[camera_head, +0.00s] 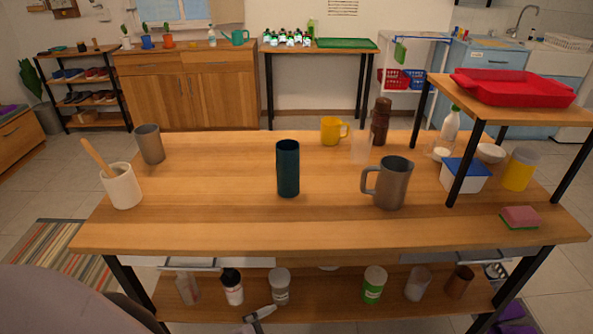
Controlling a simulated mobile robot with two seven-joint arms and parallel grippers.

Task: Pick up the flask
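The flask (288,168) is a dark teal, tall cylinder standing upright near the middle of the wooden table (225,215). Nothing touches it. A pale rounded part of my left arm shows at the bottom left corner. A small grey and dark piece at the bottom edge, in front of the lower shelf, may be the tip of my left gripper (259,314); its fingers cannot be made out. It is well below and in front of the flask. My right gripper is not in view.
A grey metal pitcher (391,183) stands right of the flask, with a clear glass (361,148) and yellow mug (331,130) behind. A white crock (122,186) and grey cup (149,144) stand left. A raised shelf (545,114) covers the right end. Table around the flask's left is clear.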

